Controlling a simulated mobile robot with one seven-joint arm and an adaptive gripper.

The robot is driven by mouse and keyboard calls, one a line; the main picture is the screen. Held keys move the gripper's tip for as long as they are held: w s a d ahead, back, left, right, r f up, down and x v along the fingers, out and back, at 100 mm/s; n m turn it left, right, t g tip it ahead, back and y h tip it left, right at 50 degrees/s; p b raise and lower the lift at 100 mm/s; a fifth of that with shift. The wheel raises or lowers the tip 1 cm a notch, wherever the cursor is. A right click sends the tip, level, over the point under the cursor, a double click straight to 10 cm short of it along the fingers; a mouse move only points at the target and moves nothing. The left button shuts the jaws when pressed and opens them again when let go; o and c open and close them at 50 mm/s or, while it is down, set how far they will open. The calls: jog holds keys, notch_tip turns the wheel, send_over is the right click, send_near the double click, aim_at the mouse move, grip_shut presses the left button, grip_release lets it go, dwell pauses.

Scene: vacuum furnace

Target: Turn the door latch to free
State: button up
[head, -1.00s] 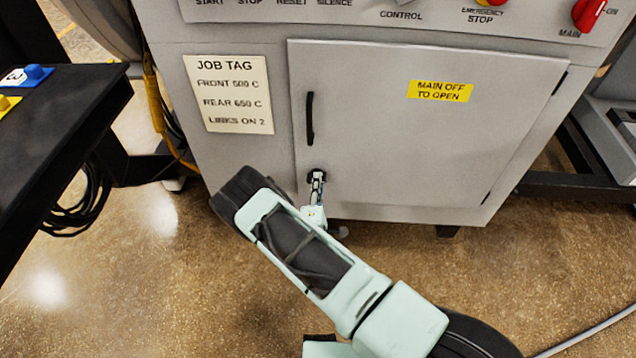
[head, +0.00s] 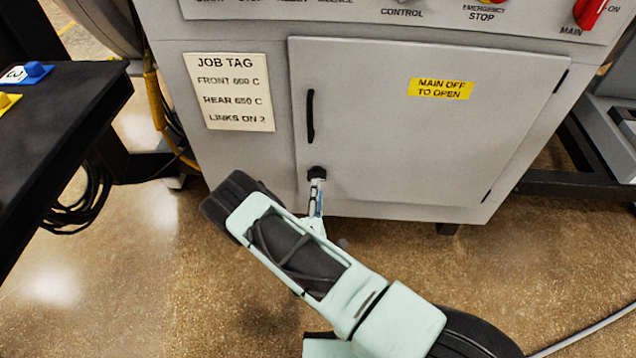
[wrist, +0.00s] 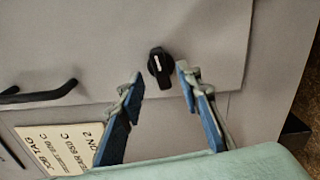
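The door latch is a small black knob (head: 316,173) low on the left side of the grey cabinet door (head: 420,140). In the wrist view the latch (wrist: 160,66) is a round black knob with a raised grip and a pale mark line. My gripper (wrist: 159,80) is open, with its two blue-lined fingers on either side of and just short of the latch, with nothing between them. In the head view my gripper (head: 316,199) is just below the latch, partly hidden by my arm.
A black door handle (head: 310,118) stands above the latch. A job tag (head: 229,92) is left of the door, and a yellow label (head: 440,89) reads "MAIN OFF TO OPEN". A red main switch (head: 588,12) is at top right. A black table (head: 70,120) stands at left.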

jog(key=s, duration=0.7)
jog(key=shift+s+a, duration=0.15)
jog(key=shift+s, duration=0.05)
